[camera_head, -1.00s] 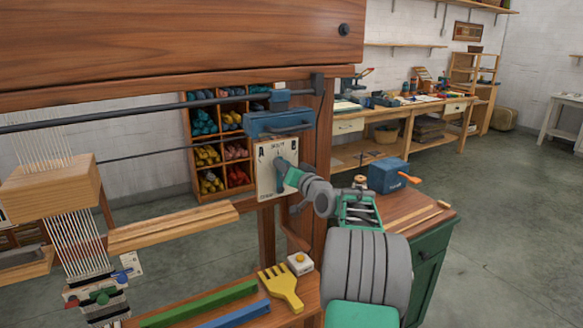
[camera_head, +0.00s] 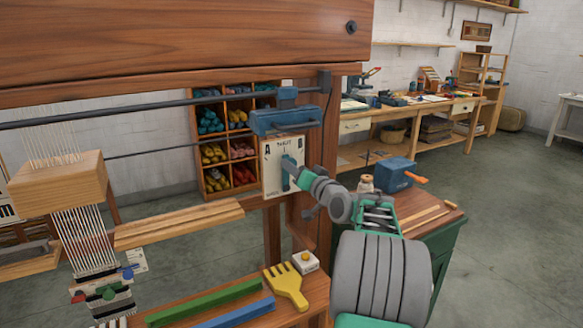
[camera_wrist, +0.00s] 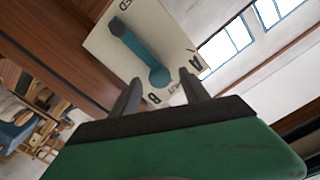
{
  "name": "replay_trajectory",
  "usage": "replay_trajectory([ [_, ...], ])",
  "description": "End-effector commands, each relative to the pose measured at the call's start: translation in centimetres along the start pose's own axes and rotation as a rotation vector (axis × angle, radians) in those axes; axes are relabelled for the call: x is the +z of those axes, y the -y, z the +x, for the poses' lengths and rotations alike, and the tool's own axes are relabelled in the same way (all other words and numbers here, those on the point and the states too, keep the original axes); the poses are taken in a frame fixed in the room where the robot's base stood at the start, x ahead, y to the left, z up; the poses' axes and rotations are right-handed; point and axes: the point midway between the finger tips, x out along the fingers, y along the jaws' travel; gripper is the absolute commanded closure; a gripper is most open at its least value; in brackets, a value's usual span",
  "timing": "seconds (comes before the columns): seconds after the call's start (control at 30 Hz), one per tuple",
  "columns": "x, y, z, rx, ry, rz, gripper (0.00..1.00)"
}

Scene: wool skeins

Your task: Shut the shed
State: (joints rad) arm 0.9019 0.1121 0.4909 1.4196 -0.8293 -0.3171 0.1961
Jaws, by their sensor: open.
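A cream plate (camera_head: 270,183) with printed letters is fixed to the loom's right post. It also shows in the wrist view (camera_wrist: 96,48), with a teal lever (camera_wrist: 138,48) across it. In the head view my gripper (camera_head: 290,170) is in front of the plate and hides part of it. In the wrist view my gripper (camera_wrist: 157,92) has its two dark fingers apart and nothing between them. The lever's round end lies just beyond the fingertips; I cannot tell if they touch. White warp threads (camera_head: 85,240) hang at the left under a wooden block (camera_head: 60,188).
A yellow comb (camera_head: 287,287), green bar (camera_head: 203,303) and blue bar (camera_head: 236,313) lie on the wooden bench below. A blue box (camera_head: 394,173) stands on the green cabinet at right.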

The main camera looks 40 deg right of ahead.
Motion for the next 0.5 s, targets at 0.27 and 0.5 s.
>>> replay_trajectory([
  [0.27,0.1,-0.1,-4.2,0.001,0.0,0.0,0.47],
  [0.5,0.1,0.0,-4.3,0.0,0.001,0.0,0.47],
])
